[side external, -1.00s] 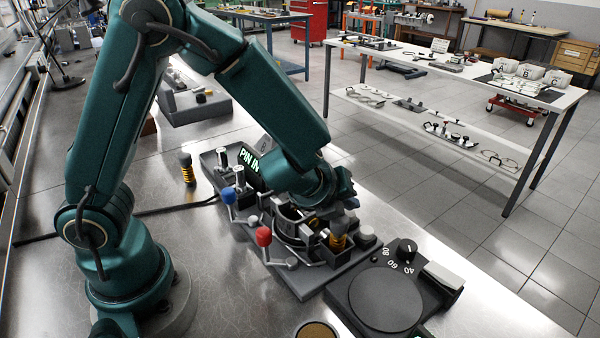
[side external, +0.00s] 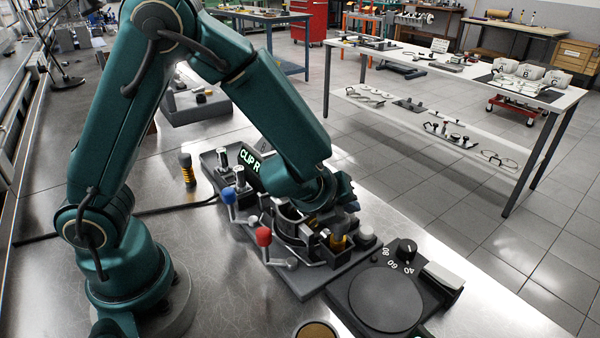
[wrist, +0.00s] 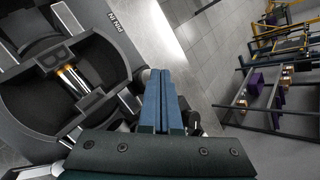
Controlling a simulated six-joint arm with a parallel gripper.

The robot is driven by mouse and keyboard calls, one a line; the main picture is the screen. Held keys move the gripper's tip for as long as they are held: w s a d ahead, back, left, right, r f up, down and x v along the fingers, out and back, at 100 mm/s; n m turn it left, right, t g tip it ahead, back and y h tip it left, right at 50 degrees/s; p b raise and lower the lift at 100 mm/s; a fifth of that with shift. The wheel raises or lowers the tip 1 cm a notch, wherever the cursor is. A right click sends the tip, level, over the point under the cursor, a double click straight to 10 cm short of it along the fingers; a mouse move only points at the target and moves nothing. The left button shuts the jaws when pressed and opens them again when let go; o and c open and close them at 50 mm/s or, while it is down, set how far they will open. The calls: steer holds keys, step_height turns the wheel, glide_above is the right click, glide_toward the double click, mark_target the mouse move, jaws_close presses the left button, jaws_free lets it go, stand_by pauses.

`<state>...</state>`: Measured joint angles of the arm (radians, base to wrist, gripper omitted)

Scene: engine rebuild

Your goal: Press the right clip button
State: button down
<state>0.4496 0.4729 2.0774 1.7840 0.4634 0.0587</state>
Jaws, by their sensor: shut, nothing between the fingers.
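My gripper (side external: 350,207) is low over the right side of the dark fixture (side external: 310,283), partly hidden behind my wrist. In the wrist view its blue fingers (wrist: 159,75) are together and empty, beside the fixture's round bore. The bore holds a bright metal pin (wrist: 72,82) with brass-coloured ends. A small grey rounded part (wrist: 145,73) shows right at the fingertips; I cannot tell whether it is the right clip button or whether the fingers touch it. The fixture's display (side external: 250,161) reads "CLIP R" in green.
A blue-knobbed lever (side external: 228,195) and a red-knobbed lever (side external: 263,237) stand on the fixture's near side. A dark dial unit with a round plate (side external: 386,297) sits to the right. A spring-like part (side external: 187,171) stands on the bench at left.

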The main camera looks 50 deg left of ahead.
steer(key=shift+s+a+f, duration=0.1)
steer(key=shift+s+f, duration=0.1)
steer(key=shift+r, duration=0.95)
steer(key=shift+w+r, duration=0.1)
steer(key=shift+r, duration=2.45)
